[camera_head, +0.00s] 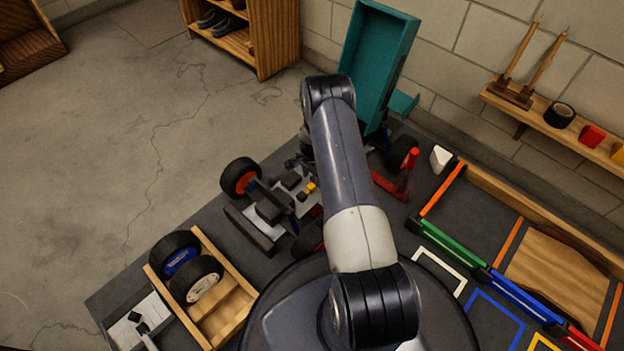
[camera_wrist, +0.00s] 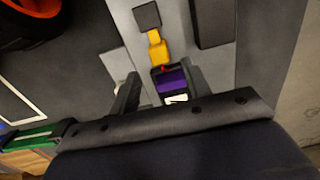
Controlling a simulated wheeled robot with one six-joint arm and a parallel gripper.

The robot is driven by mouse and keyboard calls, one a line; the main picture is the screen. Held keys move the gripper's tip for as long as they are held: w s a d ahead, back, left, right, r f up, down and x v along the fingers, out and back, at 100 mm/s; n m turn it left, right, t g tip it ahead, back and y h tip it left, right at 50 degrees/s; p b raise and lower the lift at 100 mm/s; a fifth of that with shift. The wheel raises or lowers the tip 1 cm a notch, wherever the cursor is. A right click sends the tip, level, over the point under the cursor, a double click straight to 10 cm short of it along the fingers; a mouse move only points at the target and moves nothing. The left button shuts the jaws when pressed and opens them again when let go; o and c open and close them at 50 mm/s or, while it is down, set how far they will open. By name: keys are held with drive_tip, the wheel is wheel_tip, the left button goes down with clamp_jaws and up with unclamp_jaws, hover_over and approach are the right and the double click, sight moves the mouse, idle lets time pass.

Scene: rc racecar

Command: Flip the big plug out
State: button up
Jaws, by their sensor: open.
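A yellow plug (camera_wrist: 157,47), which looks like the big plug, lies on the car's grey chassis (camera_wrist: 172,20) in the wrist view. It sits between a dark square block (camera_wrist: 147,16) and a purple-topped part (camera_wrist: 172,80), with a small red bit at its near end. In the head view the yellow plug (camera_head: 311,187) shows small beside my arm. My gripper (camera_wrist: 162,86) is open, its two dark fingers on either side of the purple part, just short of the plug. Nothing is between the fingertips that I can see held.
A wooden tray (camera_head: 238,318) holds loose wheels. A teal box (camera_head: 375,60) stands upright behind the car. A red part (camera_head: 410,170) and a white bottle (camera_head: 440,158) are to the right.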

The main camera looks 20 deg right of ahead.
sight(312, 185)
wheel_tip(312, 185, up, 6)
drive_tip(key=p, duration=0.1)
drive_tip(key=shift+p, duration=0.4)
wheel_tip(312, 185, down, 11)
drive_tip(key=b, duration=0.5)
drive_tip(key=shift+f, duration=0.2)
drive_tip(key=shift+s+a+r+p, duration=0.2)
drive_tip(key=shift+a+r+p, duration=0.25)
drive_tip(key=shift+a+p, duration=0.15)
drive_tip(key=shift+s+a, duration=0.25)
drive_tip(key=shift+a, duration=0.2)
drive_tip(key=shift+f, duration=0.1)
